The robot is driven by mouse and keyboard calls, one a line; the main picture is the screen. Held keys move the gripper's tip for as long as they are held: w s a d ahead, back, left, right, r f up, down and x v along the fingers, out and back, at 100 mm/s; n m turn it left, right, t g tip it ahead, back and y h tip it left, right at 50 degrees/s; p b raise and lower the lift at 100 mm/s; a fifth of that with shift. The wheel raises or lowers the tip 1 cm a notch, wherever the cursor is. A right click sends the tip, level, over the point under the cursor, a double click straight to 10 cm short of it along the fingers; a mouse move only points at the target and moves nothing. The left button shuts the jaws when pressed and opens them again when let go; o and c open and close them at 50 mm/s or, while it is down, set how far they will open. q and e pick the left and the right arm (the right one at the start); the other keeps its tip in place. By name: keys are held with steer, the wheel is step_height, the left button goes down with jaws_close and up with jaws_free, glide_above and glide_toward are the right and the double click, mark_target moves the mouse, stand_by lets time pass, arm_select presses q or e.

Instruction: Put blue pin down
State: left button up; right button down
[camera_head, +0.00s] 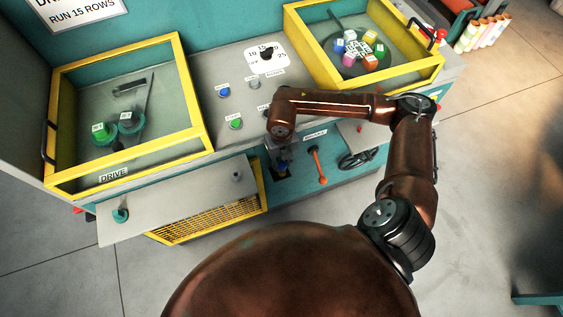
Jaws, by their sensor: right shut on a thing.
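My right gripper (284,163) points down in front of the machine's lower front panel, just above a small dark opening (281,185). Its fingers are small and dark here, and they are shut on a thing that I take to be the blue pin. The pin is mostly hidden by the fingers and wrist, so its tilt and whether it touches the opening cannot be told. My left gripper is not in view.
An orange lever (318,166) stands right of the opening. A grey flap (175,200) with a teal knob (120,215) juts out at left. Two yellow-framed boxes, left (190,95) and right (310,50), flank a grey panel with a dial (266,55) and buttons. Open floor lies in front.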

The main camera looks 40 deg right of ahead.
mark_target(282, 163)
steer(key=shift+f, duration=0.5)
steer(key=shift+s+f, duration=0.1)
steer(key=c, duration=2)
jaws_free()
steer(key=shift+c, duration=0.2)
steer(key=o, duration=0.4)
steer(key=shift+s+f, duration=0.15)
steer(key=shift+s, duration=0.05)
steer(key=shift+r, duration=0.3)
steer(key=r, duration=0.4)
steer(key=r+p, duration=0.1)
steer(key=r, duration=0.3)
steer(key=r+p, duration=0.1)
steer(key=r, duration=0.4)
steer(key=shift+w, duration=0.3)
